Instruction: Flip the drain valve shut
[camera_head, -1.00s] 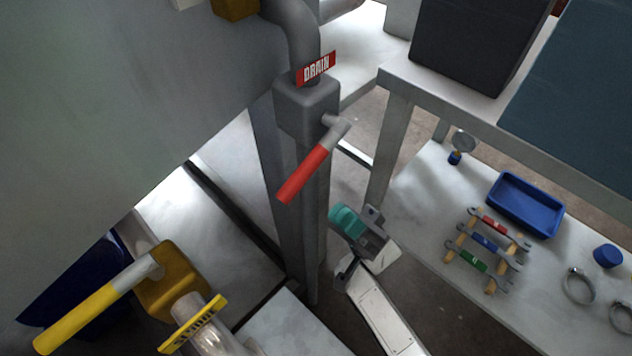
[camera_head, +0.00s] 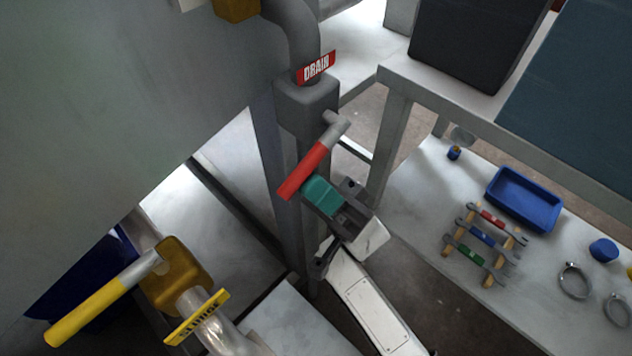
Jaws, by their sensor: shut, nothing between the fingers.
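The drain valve is a grey block (camera_head: 308,108) on a vertical grey pipe, under a red sign reading DRAIN (camera_head: 316,67). Its red lever (camera_head: 307,170) slants down and to the left from a grey pivot. My gripper (camera_head: 318,192), with teal fingers, is shut and empty. It is right beside the lower part of the red lever, on its right and lower side. I cannot tell whether the fingers touch the lever.
A yellow-handled valve (camera_head: 105,298) with a yellow sign (camera_head: 197,317) is at lower left. At right, a bench shelf holds a blue tray (camera_head: 523,199), several wrenches (camera_head: 484,241) and hose clamps (camera_head: 573,280). The bench leg (camera_head: 388,135) stands right of the drain pipe.

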